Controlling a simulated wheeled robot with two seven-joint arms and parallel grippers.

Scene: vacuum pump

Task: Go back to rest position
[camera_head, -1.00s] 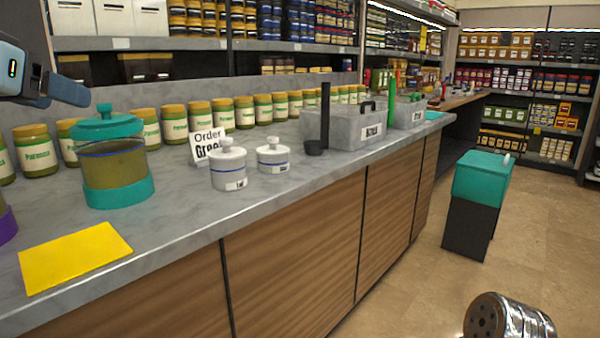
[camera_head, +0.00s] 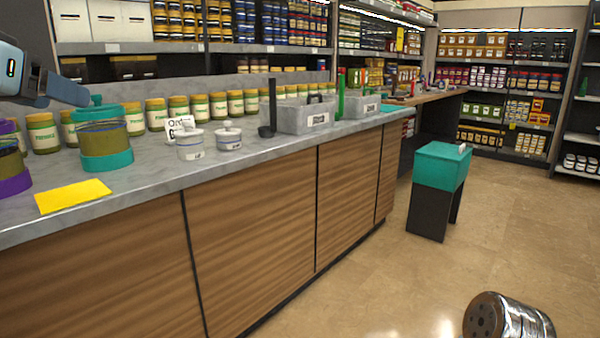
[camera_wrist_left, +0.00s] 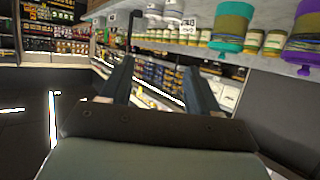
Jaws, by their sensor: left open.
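My left gripper (camera_head: 72,90) is at the left edge of the head view, above the back of the counter and over the teal-lidded jar (camera_head: 105,140). In the left wrist view its two fingers (camera_wrist_left: 155,85) stand apart with nothing between them. That view is upside down, with the counter along its top. My right gripper is hidden; a silver ribbed cylinder with a dark, holed end (camera_head: 508,318), which may be part of my right arm, shows at the bottom right of the head view.
The grey counter (camera_head: 150,172) carries a yellow sheet (camera_head: 73,196), a purple-based jar (camera_head: 12,180), white lidded pots (camera_head: 190,147), a row of jars and grey boxes (camera_head: 303,118). A teal-topped bin (camera_head: 440,166) stands on the floor. Open floor (camera_head: 400,285) lies to the right.

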